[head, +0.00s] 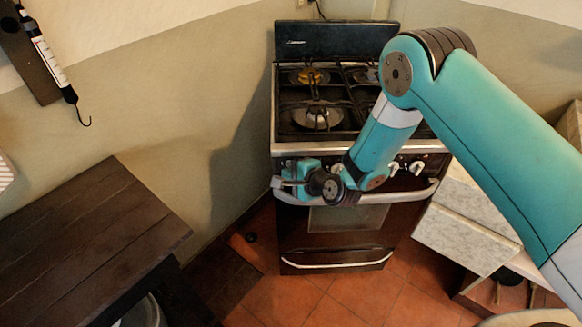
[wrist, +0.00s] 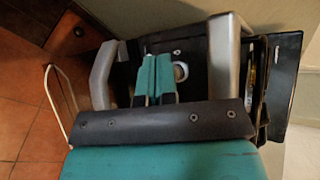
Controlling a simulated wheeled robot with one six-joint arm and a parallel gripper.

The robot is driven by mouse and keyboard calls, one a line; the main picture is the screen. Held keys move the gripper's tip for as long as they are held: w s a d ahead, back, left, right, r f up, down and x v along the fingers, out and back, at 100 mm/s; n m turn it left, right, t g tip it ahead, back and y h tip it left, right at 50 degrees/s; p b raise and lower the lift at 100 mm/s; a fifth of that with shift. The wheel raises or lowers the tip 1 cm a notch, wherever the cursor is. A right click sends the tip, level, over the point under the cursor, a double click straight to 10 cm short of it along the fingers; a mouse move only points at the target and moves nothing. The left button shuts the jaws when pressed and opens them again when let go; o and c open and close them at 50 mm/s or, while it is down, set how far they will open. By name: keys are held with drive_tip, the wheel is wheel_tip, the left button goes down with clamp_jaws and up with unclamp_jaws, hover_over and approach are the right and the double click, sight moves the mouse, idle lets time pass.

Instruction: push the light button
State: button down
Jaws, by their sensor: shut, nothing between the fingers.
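A black and steel stove (head: 323,139) stands against the wall, with its front control panel facing me. My gripper (head: 277,183) is shut and empty at the left end of this panel, near the oven handle (head: 400,194). In the wrist view, the teal fingers (wrist: 156,64) lie together and point at the dark panel (wrist: 192,55). A round pale knob (wrist: 181,72) shows just right of the fingertips, with a small light mark above it. I cannot tell which part is the light button, or whether the fingers touch the panel.
More knobs (head: 405,168) show right of my wrist. A dark wooden table (head: 85,235) stands at the left, and a pale marbled cabinet (head: 463,222) at the right. The tiled floor before the stove (head: 330,295) is clear.

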drive_tip(key=shift+w, duration=0.4)
drive_tip(key=shift+s, duration=0.4)
drive_tip(key=s, duration=0.6)
drive_tip(key=shift+d, duration=0.2)
idle(0.6)
